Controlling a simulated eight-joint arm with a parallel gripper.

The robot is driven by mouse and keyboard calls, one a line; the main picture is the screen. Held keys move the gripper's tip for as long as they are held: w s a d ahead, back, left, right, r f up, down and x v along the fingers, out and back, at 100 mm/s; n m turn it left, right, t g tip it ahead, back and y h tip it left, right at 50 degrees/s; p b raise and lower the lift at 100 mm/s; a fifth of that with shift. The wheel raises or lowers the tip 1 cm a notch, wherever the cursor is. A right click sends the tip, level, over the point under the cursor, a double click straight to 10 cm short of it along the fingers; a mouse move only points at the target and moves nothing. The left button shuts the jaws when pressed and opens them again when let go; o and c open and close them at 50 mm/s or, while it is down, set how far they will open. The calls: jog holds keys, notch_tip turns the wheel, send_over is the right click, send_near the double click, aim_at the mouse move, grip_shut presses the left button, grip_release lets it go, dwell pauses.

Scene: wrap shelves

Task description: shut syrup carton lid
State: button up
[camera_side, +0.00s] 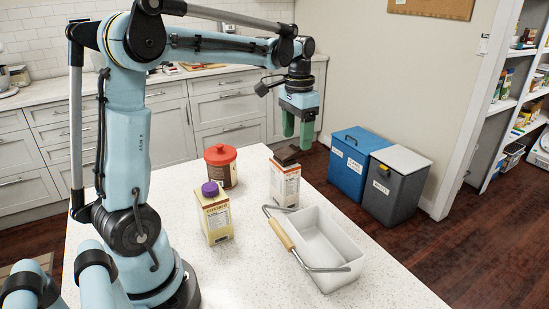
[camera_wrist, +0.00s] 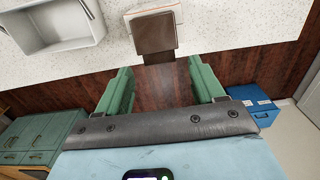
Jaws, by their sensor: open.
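The carton with a brown lid (camera_side: 285,184) stands upright on the white speckled table; I cannot read its label for certain. Its brown lid (camera_side: 287,155) looks tilted up from the top in the side view. In the wrist view the brown lid (camera_wrist: 155,36) shows at the top centre, reaching from the pale carton top toward my fingers. My gripper (camera_side: 298,128) is open and empty, pointing down above and slightly right of the lid, apart from it. In the wrist view its green fingers (camera_wrist: 160,75) are wide apart, with dark floor between them.
A white basket (camera_side: 345,262) with a wood-grip handle stands right of the carton. A purple-capped carton (camera_side: 215,215) and a red-lidded canister (camera_side: 221,166) stand to its left. Blue (camera_side: 352,155) and grey (camera_side: 394,190) bins stand on the floor beyond the table edge.

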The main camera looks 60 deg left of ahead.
jog(key=shift+f, duration=0.9)
jog(key=c, duration=0.9)
jog(key=shift+o, duration=0.2)
jog(key=shift+w+f+g, duration=0.2)
jog(key=shift+f+g, duration=0.15)
jog(key=shift+g, duration=0.4)
jog(key=shift+w+f+g, duration=0.2)
jog(key=shift+f+g, duration=0.15)
jog(key=shift+g, duration=0.4)
jog(key=o, duration=0.9)
jog(key=shift+c, duration=0.2)
